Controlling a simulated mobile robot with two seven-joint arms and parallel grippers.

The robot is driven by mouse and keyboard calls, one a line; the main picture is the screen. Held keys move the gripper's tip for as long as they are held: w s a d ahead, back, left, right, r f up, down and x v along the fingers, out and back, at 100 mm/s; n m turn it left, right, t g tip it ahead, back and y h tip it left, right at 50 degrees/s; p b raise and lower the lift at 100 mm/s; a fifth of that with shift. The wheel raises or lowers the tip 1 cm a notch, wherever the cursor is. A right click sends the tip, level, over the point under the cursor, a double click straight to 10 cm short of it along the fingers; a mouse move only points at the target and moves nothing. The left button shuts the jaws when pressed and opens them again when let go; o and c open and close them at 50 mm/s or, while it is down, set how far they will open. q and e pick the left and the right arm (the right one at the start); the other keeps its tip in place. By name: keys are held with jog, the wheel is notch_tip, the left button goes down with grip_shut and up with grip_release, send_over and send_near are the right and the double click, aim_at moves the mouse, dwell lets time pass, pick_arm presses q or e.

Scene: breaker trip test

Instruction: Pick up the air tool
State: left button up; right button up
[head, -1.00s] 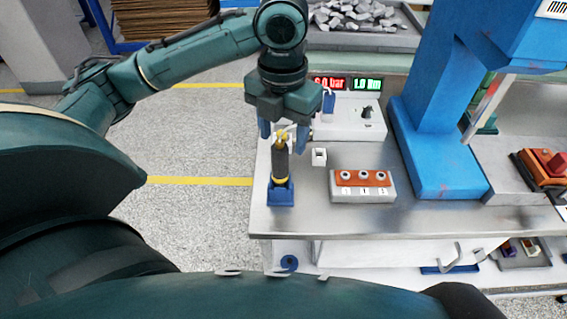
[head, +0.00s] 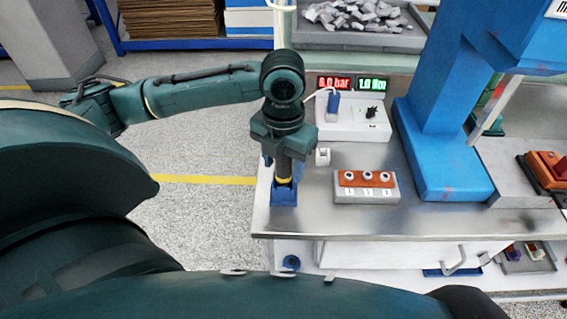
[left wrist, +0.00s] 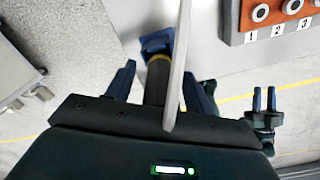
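The air tool (head: 284,180) is a dark cylinder with a yellow ring. It stands upright in a blue holder (head: 284,195) at the bench's left front corner. My left gripper (head: 284,165) is over it from above and hides its upper part in the head view. In the left wrist view the tool (left wrist: 157,82) is between the two blue fingers, with a gap on each side. A pale hose (left wrist: 178,62) crosses in front of it. My right gripper (left wrist: 264,99) shows at the right of the left wrist view, fingers apart and empty.
A button box (head: 366,187) with three buttons and a small white block (head: 322,157) are right of the tool. A display unit (head: 352,120) is behind. A blue press column (head: 440,130) blocks the right. The bench front (head: 340,222) is clear.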

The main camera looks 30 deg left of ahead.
pick_arm(q)
jog(key=c, duration=0.9)
jog(key=shift+c, duration=0.9)
pick_arm(e)
jog(key=shift+s+f, duration=0.2)
pick_arm(q)
jog(key=shift+r, duration=0.1)
